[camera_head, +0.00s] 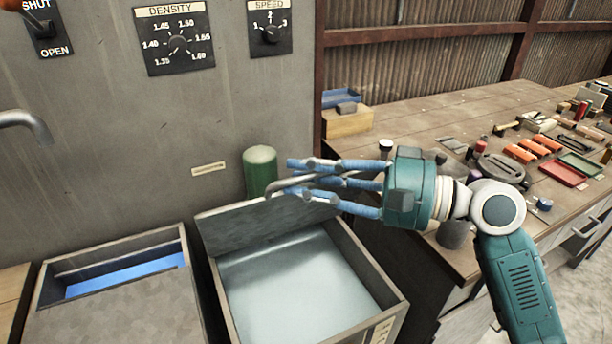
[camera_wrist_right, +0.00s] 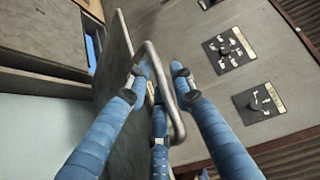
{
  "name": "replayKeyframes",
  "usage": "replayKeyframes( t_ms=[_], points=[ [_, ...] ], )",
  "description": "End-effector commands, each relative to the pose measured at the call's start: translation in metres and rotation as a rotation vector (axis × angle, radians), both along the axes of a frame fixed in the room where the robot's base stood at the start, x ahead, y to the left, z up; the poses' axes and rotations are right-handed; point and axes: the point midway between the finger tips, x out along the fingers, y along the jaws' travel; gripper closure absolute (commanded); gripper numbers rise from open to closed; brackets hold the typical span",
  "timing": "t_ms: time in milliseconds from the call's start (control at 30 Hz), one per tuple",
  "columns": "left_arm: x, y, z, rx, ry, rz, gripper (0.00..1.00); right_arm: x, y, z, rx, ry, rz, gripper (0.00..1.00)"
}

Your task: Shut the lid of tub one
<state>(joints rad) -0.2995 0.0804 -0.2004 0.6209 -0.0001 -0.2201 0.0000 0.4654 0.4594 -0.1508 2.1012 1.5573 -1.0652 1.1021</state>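An open metal tub (camera_head: 237,316) stands at bottom centre in the head view, with its grey interior showing. Its lid (camera_head: 240,228) is raised at the back edge, tilted up. A bent metal lid handle (camera_head: 276,188) sticks out from the lid; it also shows in the wrist view (camera_wrist_right: 151,56). My right gripper (camera_head: 298,178) has its blue fingers closed in on both sides of the handle, with the bar between them. Parts of the handle are hidden by the fingers. I cannot read a tub number.
A second tub (camera_head: 182,240) with blue inside stands at left. A green cylinder (camera_head: 260,171) stands behind the lid. Dials (camera_head: 178,44) are on the grey wall panel. At right, a workbench (camera_head: 420,120) carries several tools and trays, close to my right arm.

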Motion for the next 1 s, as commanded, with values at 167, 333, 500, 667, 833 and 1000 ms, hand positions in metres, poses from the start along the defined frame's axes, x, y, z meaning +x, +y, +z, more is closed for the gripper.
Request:
replayKeyframes(
  t_ms=[167,333,500,667,833,1000],
  points=[
    [0.000,0.000,0.000,0.000,0.000,0.000,0.60,0.000,0.000,0.000,-0.001,-0.003,-0.001,0.76],
    [-0.002,0.000,0.000,0.001,0.003,0.001,0.60,-0.001,-0.006,0.000,-0.003,-0.003,-0.004,0.76],
    [-0.002,0.000,0.000,0.000,0.002,0.001,0.60,-0.010,-0.032,0.000,-0.005,-0.001,-0.006,0.76],
    [-0.001,0.000,0.000,0.000,0.002,0.001,0.60,-0.023,-0.065,0.002,-0.005,0.001,-0.005,0.76],
    [-0.001,0.000,0.000,0.000,0.001,0.001,0.60,-0.034,-0.094,0.004,-0.003,0.000,-0.004,0.76],
    [-0.001,0.000,0.000,0.000,0.001,0.001,0.60,-0.040,-0.109,0.005,-0.002,-0.002,-0.002,0.76]
  ],
)
